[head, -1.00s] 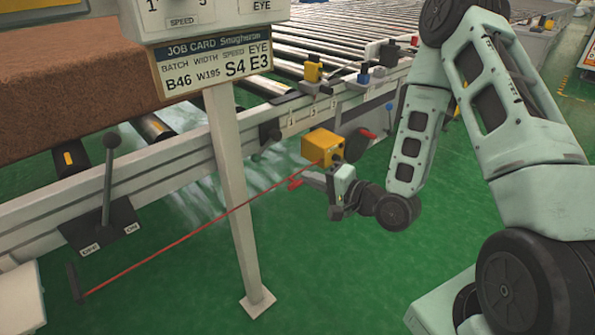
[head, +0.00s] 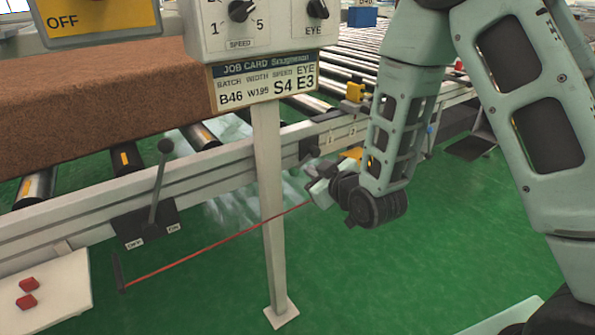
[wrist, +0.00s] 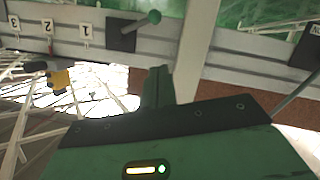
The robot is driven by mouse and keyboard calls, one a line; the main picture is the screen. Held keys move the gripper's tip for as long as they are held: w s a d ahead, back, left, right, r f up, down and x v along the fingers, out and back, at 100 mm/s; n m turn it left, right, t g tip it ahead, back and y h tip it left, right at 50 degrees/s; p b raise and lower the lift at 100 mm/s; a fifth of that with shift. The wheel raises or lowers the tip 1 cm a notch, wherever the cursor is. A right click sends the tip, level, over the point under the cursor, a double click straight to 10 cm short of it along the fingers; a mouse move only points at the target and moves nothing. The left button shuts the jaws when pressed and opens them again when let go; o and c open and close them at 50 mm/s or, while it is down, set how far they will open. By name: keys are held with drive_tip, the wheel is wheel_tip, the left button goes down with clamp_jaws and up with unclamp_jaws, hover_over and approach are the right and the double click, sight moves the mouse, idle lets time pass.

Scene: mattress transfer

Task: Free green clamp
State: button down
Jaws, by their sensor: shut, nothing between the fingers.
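The green clamp shows in the wrist view as a lever with a round green knob (wrist: 154,17) on a dark block (wrist: 121,38), fixed to the pale rail beside label 1. In the head view a dark block (head: 308,147) sits on the rail left of the number labels; no green knob is distinguishable there. My gripper (head: 314,183) is low in front of the rail, right of the white post. In the wrist view its dark fingers (wrist: 157,84) are together and empty, pointing toward the rail below the clamp, apart from it.
A white post (head: 267,200) stands close left of my gripper. A red line (head: 215,243) runs from a small dark stand to behind my gripper. A yellow box (head: 352,153) is mostly hidden by my arm. A brown slab (head: 100,105) lies on rollers.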

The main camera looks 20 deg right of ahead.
hover_over(297, 171)
drive_tip(key=s+a, duration=0.2)
drive_tip(key=s, duration=0.3)
wheel_tip(297, 171, down, 2)
drive_tip(key=f, duration=0.1)
drive_tip(key=shift+w+d+f+b, duration=0.55)
drive_tip(key=shift+w+f+b, duration=0.2)
drive_tip(key=shift+f, duration=0.15)
drive_tip(key=shift+w+d+f, duration=0.1)
drive_tip(key=shift+w+f, duration=0.25)
drive_tip(key=shift+f, duration=0.1)
drive_tip(key=f+n+b, duration=0.1)
drive_tip(key=d+f+n+h+b, duration=0.1)
drive_tip(key=b, duration=0.1)
drive_tip(key=f+n+t+b, duration=0.1)
drive_tip(key=f+b, duration=0.1)
drive_tip(key=shift+w+d+f+n, duration=0.1)
drive_tip(key=shift+w+d+n, duration=0.2)
drive_tip(key=shift+d+n, duration=0.1)
